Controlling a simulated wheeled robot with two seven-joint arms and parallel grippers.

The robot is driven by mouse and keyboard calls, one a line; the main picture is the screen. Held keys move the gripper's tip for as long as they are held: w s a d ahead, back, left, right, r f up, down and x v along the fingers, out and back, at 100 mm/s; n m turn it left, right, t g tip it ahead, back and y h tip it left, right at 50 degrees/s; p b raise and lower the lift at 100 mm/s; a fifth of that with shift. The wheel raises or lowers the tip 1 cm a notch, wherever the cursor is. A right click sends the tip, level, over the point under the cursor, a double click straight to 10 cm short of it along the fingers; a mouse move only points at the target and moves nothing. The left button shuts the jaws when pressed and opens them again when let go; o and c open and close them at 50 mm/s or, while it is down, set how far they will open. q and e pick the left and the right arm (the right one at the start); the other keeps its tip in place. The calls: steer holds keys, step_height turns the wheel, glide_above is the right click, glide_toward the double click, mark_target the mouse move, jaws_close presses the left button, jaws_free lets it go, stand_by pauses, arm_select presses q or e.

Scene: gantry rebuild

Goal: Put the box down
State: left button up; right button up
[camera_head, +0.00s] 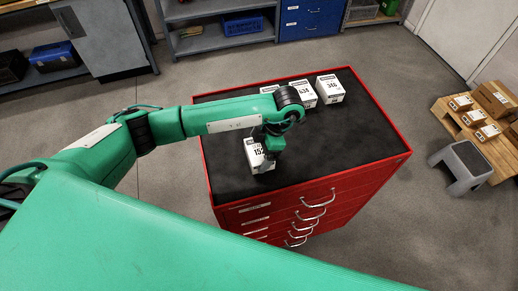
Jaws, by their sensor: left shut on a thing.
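A white box (257,155) with a dark number starting "152" is at the left-middle of the red drawer cabinet's black top (330,150). My left gripper (266,150) is over it, pointing down, and is shut on it. The gripper and wrist hide part of the box's upper right side. I cannot tell whether the box's bottom touches the top or is a little above it. My right gripper is not in view.
Other white boxes (329,89) stand along the cabinet's far edge. The front and right of the black top are clear. A pallet with cartons (492,98) and a grey step stool (465,160) stand at right. Shelves (215,32) line the back.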

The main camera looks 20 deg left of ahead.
arm_select(q)
steer(key=shift+f, duration=0.2)
steer(key=o, duration=0.9)
steer(key=shift+c, duration=0.2)
steer(key=shift+r, duration=0.25)
steer(key=shift+w+d+r, duration=0.1)
steer(key=shift+d+r, duration=0.05)
steer(key=shift+r, duration=0.05)
steer(key=b+v, duration=0.3)
steer(key=v, duration=0.8)
